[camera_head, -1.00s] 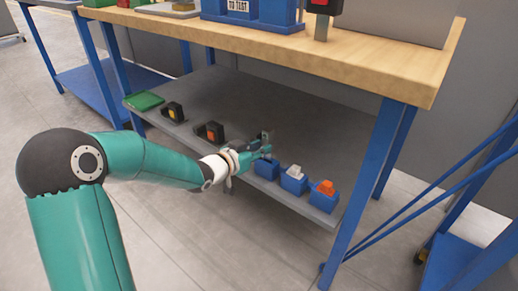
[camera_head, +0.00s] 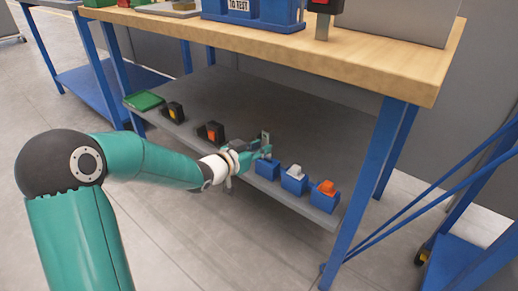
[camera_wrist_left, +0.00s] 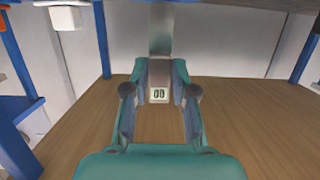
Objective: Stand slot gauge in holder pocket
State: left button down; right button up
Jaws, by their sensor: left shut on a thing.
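My left gripper (camera_head: 263,149) is shut on the slot gauge (camera_head: 265,138), a thin grey piece that stands up from between the fingertips. In the left wrist view, the gripper (camera_wrist_left: 159,72) holds the gauge (camera_wrist_left: 160,38) upright; a small white label reading "00" shows below it. The gripper is over the lower shelf, just above and behind a blue holder (camera_head: 267,169). That holder is the leftmost of a row of blue ones. Whether the gauge touches it cannot be told. My right gripper is not in view.
Black blocks (camera_head: 172,112) and a green tray (camera_head: 144,101) lie left on the grey shelf (camera_head: 330,130). The wooden tabletop (camera_head: 370,75) is overhead.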

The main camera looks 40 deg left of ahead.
pick_arm(q)
jog(key=shift+f+b, duration=1)
jog(key=shift+f, duration=0.2)
jog(key=shift+f, duration=0.85)
jog(key=c, duration=1)
grip_release()
jog(key=shift+c, duration=0.2)
jog(key=shift+o, duration=0.9)
jog(key=shift+f, duration=0.1)
jog(key=shift+s, duration=0.1)
